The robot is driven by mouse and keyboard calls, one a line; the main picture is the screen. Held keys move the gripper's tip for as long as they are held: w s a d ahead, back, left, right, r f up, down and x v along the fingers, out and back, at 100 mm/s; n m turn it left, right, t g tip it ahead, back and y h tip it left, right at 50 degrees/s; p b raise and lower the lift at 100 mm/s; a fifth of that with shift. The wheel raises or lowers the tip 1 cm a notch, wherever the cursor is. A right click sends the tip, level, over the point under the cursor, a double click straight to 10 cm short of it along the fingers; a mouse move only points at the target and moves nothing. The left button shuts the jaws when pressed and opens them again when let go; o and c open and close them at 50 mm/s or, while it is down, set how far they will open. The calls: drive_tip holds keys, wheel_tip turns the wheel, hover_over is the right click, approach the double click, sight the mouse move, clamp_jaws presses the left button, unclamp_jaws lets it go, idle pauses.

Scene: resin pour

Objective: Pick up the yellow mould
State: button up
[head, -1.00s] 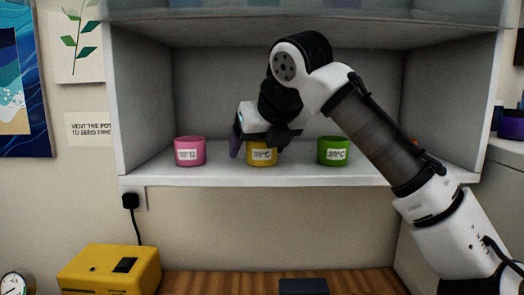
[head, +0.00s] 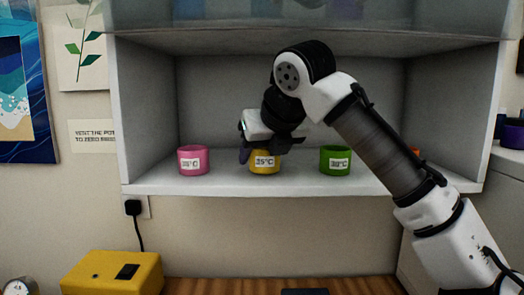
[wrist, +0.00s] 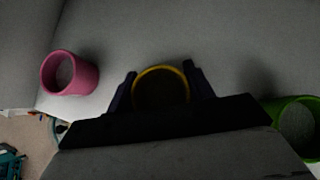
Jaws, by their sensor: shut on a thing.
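The yellow mould (head: 265,163) stands on the white shelf, in the middle of a row, with a white label on its front that seems to read 25°C. In the wrist view the yellow mould (wrist: 161,73) shows as a ring from above, between the two dark fingers. My gripper (wrist: 161,90) is shut on the yellow mould, one finger on each side. In the head view my gripper (head: 265,150) reaches down over it from above, and the hand hides the mould's top. I see no clear gap between the mould and the shelf.
A pink mould (head: 194,160) stands to the left and a green mould (head: 335,160) to the right, both apart from the yellow one. A small orange thing is mostly hidden behind my arm. The shelf (head: 230,187) has side walls and a board above.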

drive_tip(key=s+d+p, duration=0.1)
drive_tip(key=s+d, duration=0.3)
drive_tip(key=s, duration=0.5)
drive_tip(key=s+d, duration=0.4)
drive_tip(key=s, duration=0.6)
drive_tip(key=s+d+p, duration=0.1)
drive_tip(key=s+d, duration=0.3)
drive_tip(key=s, duration=0.5)
drive_tip(key=f+b, duration=0.1)
drive_tip(key=s+f+b, duration=0.1)
drive_tip(key=b, duration=0.1)
drive_tip(key=f+b, duration=0.1)
drive_tip(key=f, duration=0.1)
drive_tip(key=shift+s+d, duration=0.1)
drive_tip(key=shift+s, duration=0.2)
